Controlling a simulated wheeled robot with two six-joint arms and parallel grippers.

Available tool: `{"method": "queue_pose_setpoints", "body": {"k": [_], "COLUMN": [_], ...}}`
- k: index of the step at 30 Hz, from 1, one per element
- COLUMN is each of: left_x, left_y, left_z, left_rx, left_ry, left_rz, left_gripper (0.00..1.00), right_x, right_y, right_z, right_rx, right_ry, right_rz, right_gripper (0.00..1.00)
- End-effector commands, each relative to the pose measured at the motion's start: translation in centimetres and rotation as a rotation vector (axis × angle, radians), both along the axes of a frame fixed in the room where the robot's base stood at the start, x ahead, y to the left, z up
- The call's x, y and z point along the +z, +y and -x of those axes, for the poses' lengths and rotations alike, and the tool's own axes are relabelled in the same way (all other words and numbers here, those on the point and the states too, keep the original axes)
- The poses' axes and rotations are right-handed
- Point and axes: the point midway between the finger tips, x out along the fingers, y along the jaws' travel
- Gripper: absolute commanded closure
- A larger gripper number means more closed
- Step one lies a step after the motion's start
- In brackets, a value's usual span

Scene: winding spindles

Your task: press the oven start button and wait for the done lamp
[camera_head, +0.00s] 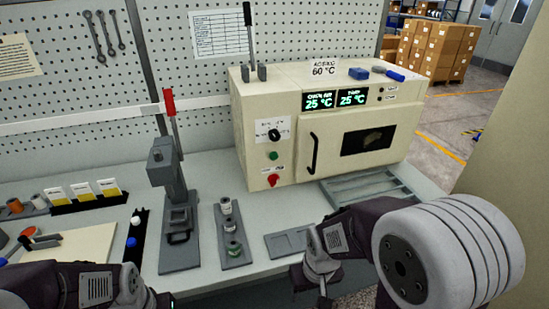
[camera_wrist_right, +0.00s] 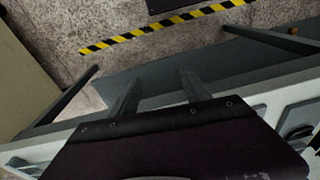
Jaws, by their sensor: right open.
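The beige oven (camera_head: 290,130) stands at the back of the bench with its door shut. Both green displays (camera_head: 335,99) read 25 °C. A green button (camera_head: 273,156) sits on its left front panel, between a black knob (camera_head: 274,135) and a red knob (camera_head: 272,181). Two small indicators (camera_head: 380,94) beside the displays look dark; their labels are too small to read. My right gripper (camera_head: 325,292) is low at the bench's front edge, well below the oven. In the wrist view its fingers (camera_wrist_right: 158,88) are apart and empty. My left gripper (camera_head: 163,299) is at the bottom edge, mostly cut off.
A grey lever press (camera_head: 168,190) stands left of the oven. A grey fixture (camera_head: 232,240) with spools and a flat grey plate (camera_head: 288,243) lie in front of the oven. A grey rack (camera_head: 365,190) is at the oven's right front. A blue-handled tool (camera_head: 388,73) lies on top.

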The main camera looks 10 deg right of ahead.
Motion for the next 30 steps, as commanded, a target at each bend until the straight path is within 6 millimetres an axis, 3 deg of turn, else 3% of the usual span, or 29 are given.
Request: {"method": "queue_pose_setpoints", "body": {"k": [1, 6, 30], "left_x": [0.00, 0.00, 0.00], "left_y": [0.00, 0.00, 0.00], "left_z": [0.00, 0.00, 0.00], "left_rx": [0.000, 0.000, 0.000], "left_ry": [0.000, 0.000, 0.000], "left_rz": [0.000, 0.000, 0.000], "left_gripper": [0.67, 0.67, 0.67], "right_x": [0.00, 0.00, 0.00], "right_y": [0.00, 0.00, 0.00], "right_z": [0.00, 0.00, 0.00], "right_rx": [0.000, 0.000, 0.000], "right_ry": [0.000, 0.000, 0.000], "right_rz": [0.000, 0.000, 0.000], "right_gripper": [0.58, 1.00, 1.00]}}
